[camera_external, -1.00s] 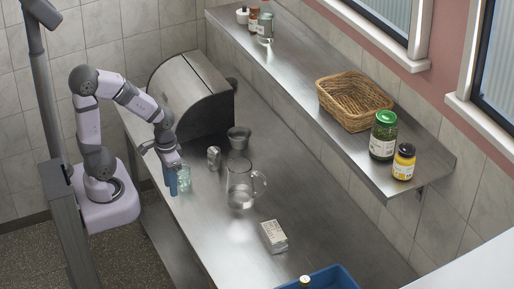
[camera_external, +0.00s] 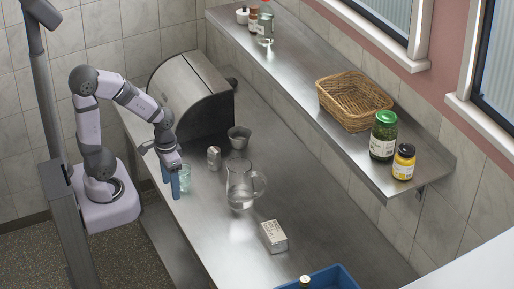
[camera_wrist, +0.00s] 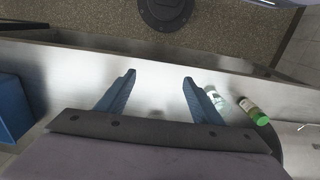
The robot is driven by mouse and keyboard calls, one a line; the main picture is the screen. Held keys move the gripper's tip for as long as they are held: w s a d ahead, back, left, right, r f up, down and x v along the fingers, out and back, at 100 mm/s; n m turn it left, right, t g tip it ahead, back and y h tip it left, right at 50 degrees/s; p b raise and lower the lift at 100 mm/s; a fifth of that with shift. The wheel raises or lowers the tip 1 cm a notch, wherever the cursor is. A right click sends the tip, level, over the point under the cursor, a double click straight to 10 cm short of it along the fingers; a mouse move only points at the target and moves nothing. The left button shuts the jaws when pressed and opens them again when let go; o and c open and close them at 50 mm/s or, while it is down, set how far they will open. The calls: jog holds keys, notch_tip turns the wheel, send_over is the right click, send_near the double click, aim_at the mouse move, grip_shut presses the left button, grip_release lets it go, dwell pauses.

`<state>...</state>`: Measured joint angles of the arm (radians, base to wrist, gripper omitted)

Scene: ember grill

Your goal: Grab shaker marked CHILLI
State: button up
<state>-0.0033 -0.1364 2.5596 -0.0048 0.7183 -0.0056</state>
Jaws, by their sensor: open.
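My gripper (camera_external: 170,188) is open and empty, pointing down over the counter's near edge. Both blue fingers also show in the wrist view (camera_wrist: 160,77), with bare metal between them. A small silvery shaker (camera_external: 213,157) stands upright on the counter, right of my gripper and apart from it. A bottle with a green cap and white label (camera_wrist: 253,111) shows right of the fingers in the wrist view; I cannot find it in the external view. No CHILLI marking is legible on either. A clear glass (camera_external: 184,178) stands close beside the fingers, also in the wrist view (camera_wrist: 214,96).
A glass pitcher (camera_external: 240,187), metal cup (camera_external: 239,137) and white box (camera_external: 273,236) stand on the counter. A metal roll-top bin (camera_external: 190,95) is behind. A blue crate (camera_external: 335,279) is at the front. The shelf holds a basket (camera_external: 350,98) and jars.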

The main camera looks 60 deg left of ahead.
aim_at(210, 153)
jog(key=w+a+f+n+t+h+b, duration=0.45)
jog(key=w+f+n+b, duration=0.55)
jog(key=n+b, duration=0.65)
jog(key=w+a+n+t+b, duration=0.1)
jog(key=a+n, duration=0.2)
jog(key=w+a+f+n+t+y+b, duration=0.1)
jog(key=w+a+n+t+b, duration=0.1)
jog(key=n, duration=0.2)
jog(key=w+a+n+t+b, duration=0.1)
jog(key=w+a+n+b, duration=0.1)
jog(key=a+n, duration=0.1)
jog(key=shift+w+a+f+n+y, duration=0.25)
jog(key=shift+a+n, duration=0.05)
jog(key=shift+n, duration=0.35)
jog(key=w+a+r+n+t+y+b, duration=0.1)
jog(key=a+n+t+y+b, duration=0.3)
jog(key=a+n, duration=0.55)
jog(key=shift+m+h, duration=0.5)
jog(key=shift+m, duration=0.25)
jog(key=shift+a+r+x, duration=0.1)
jog(key=shift+a+x, duration=0.15)
jog(key=shift+x, duration=1)
jog(key=shift+a+r+x, duration=0.1)
jog(key=shift+a+x, duration=0.1)
jog(key=shift+x, duration=1)
jog(key=shift+a+r+x, duration=0.1)
jog(key=shift+a+x, duration=0.15)
jog(key=shift+x, duration=1)
jog(key=shift+w, duration=0.1)
jog(key=c, duration=1.2)
